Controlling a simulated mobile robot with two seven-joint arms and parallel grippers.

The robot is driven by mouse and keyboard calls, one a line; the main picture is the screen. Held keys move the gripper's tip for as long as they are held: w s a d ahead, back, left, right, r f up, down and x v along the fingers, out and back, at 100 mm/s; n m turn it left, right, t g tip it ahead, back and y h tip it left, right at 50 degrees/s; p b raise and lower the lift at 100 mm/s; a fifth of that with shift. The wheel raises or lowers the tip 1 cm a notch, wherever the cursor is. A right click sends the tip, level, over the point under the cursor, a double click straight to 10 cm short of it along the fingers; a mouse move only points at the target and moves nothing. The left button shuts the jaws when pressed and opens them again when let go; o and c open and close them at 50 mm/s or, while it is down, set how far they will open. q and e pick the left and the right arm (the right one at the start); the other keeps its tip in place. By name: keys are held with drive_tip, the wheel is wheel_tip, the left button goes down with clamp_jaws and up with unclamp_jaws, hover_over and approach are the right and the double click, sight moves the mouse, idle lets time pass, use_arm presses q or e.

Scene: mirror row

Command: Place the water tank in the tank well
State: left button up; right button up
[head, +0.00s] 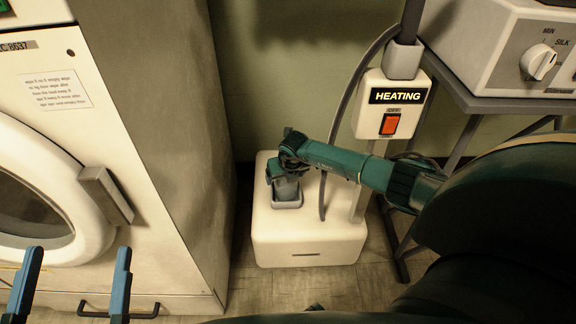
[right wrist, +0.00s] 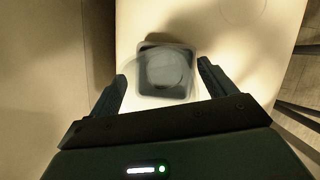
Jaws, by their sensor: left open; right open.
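The water tank (head: 287,187) is a clear, greyish vessel at the tank well (head: 287,205), a grey-rimmed square recess in the top of the white base unit (head: 310,240). In the right wrist view, the see-through tank (right wrist: 160,73) overlaps the dark well (right wrist: 166,92). Its outline reaches a little past the well's left rim. I cannot tell how deep it sits. My right gripper (right wrist: 162,72) is open, with one finger on each side of the tank. In the head view, my right gripper (head: 283,172) partly hides the tank. My left gripper (head: 79,255) is open and empty before the washer.
A white machine with a round door (head: 40,200) stands at the left, close beside the base unit. A post with a HEATING switch box (head: 396,105) and a grey hose (head: 345,100) rise from the unit. A grey metal stand (head: 480,103) is at the right.

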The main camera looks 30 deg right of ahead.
use_arm(q)
drive_tip(key=f+y+p, duration=0.1)
drive_tip(key=p, duration=0.1)
drive_tip(key=s+g+p, duration=0.1)
drive_tip(key=p, duration=0.2)
drive_tip(key=shift+a+f+y, duration=0.35)
drive_tip(key=shift+a+y, duration=0.05)
use_arm(e)
drive_tip(key=v, duration=1.1)
drive_tip(key=shift+s, duration=0.1)
